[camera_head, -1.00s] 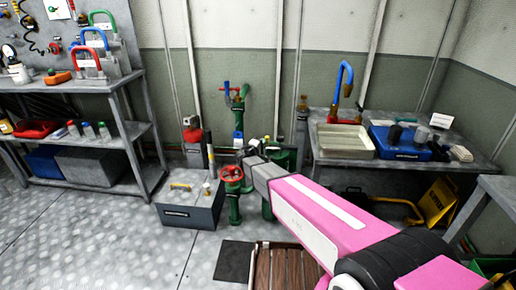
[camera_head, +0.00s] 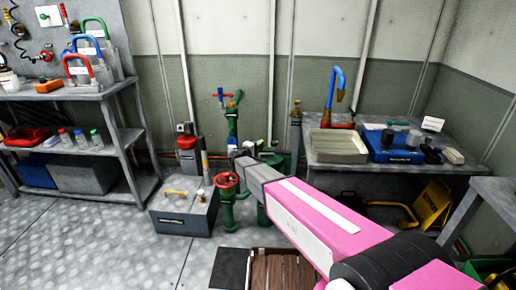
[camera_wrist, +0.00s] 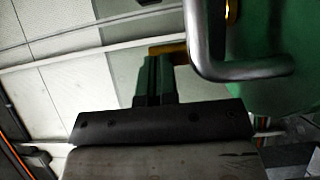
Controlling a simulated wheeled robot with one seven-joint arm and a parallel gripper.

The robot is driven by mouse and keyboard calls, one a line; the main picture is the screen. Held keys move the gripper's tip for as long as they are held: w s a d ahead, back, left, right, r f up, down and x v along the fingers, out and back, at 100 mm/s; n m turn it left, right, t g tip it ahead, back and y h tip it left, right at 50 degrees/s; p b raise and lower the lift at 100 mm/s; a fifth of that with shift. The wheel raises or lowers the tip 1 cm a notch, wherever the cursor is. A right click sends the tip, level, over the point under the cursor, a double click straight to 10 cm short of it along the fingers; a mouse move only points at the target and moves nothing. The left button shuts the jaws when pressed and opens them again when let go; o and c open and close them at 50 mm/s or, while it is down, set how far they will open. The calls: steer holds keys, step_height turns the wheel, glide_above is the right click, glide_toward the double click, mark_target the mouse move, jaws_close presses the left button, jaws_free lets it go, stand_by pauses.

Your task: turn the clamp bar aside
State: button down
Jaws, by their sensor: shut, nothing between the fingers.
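My gripper (camera_head: 236,156) is at the green pipework with the red handwheel (camera_head: 227,181), near the middle of the head view. In the wrist view its dark fingers (camera_wrist: 152,80) are together, with nothing between them. A bent grey metal bar (camera_wrist: 238,70), which may be the clamp bar, lies just right of the fingers in front of a large rounded green body (camera_wrist: 285,95). A small gap seems to show between the bar and the fingers. A brass-coloured piece (camera_wrist: 170,50) shows behind the fingertips; I cannot tell whether they touch it. In the head view my arm hides most of the green body.
A grey box with a yellow handle (camera_head: 180,222) stands on the floor left of the pipework. A shelf rack (camera_head: 125,135) is at the left. A bench with a tray (camera_head: 338,146) and a blue bin (camera_head: 393,148) is at the right. A wooden pallet (camera_head: 283,272) lies in front.

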steer(key=w+m+g+h, duration=0.2)
steer(key=w, duration=0.1)
steer(key=w+d+m+g+h, duration=0.1)
steer(key=w+m+g+h, duration=0.1)
steer(key=w+g, duration=0.1)
steer(key=w+d+m+g+h, duration=0.1)
steer(key=w+m+g+h, duration=0.1)
steer(key=w, duration=0.1)
steer(key=shift+w+g, duration=0.1)
steer(key=shift+g, duration=0.3)
steer(key=w+d+m+g, duration=0.1)
steer(key=w+d, duration=0.3)
steer(key=d, duration=0.4)
steer(key=w+d+m+g+h, duration=0.1)
steer(key=w+d, duration=0.3)
steer(key=d, duration=0.3)
steer(key=shift+d, duration=0.35)
steer(key=shift+w, duration=0.1)
